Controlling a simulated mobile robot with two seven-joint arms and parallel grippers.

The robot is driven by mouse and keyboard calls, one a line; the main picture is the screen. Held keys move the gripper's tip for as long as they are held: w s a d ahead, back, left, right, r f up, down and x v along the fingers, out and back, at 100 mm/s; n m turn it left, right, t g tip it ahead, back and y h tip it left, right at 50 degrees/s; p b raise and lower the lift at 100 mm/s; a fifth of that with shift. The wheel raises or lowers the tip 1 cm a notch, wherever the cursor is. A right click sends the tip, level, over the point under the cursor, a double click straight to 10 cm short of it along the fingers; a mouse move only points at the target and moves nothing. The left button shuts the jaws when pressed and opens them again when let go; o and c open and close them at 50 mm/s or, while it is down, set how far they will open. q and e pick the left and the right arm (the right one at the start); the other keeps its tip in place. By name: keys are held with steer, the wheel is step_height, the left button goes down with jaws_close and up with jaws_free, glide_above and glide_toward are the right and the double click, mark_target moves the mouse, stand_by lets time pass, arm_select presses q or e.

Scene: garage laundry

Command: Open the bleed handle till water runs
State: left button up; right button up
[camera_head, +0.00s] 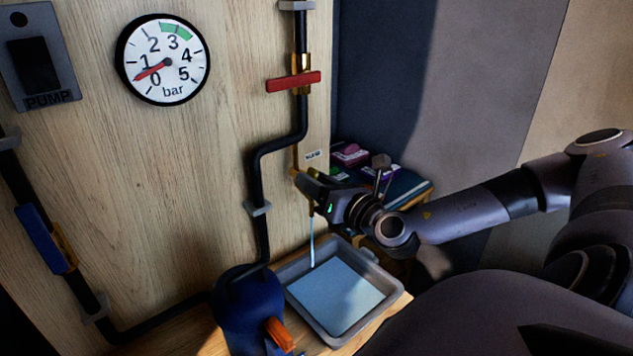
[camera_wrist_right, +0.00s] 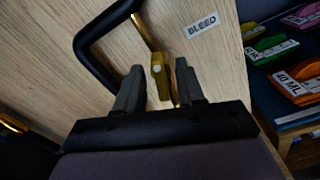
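The brass bleed fitting with its handle (camera_wrist_right: 160,75) shows in the right wrist view below the BLEED label (camera_wrist_right: 202,25). It stands between the two fingers of my right gripper (camera_wrist_right: 158,85), with gaps visible on both sides, so the fingers look open around it. In the head view my right gripper (camera_head: 312,185) is at the bleed outlet and hides most of the handle. A thin stream of water (camera_head: 312,240) runs down below it into the grey tray (camera_head: 294,272), which holds pale blue water (camera_head: 340,290). My left gripper is not in view.
The bar gauge (camera_head: 163,60) has its red needle between 0 and 1. A red handle (camera_head: 293,82) lies across the upper pipe; a blue handle (camera_head: 39,238) lies along the left pipe. A blue vessel (camera_head: 247,310) stands beside the tray. Coloured boxes (camera_head: 350,155) sit behind my gripper.

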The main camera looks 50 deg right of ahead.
steer(key=shift+c, duration=0.3)
jaws_close()
steer(key=shift+n, duration=1)
steer(key=shift+o, duration=0.3)
jaws_free()
steer(key=shift+s, duration=0.1)
steer(key=s+b, duration=0.1)
steer(key=s, duration=0.6)
steer(key=shift+a, duration=0.45)
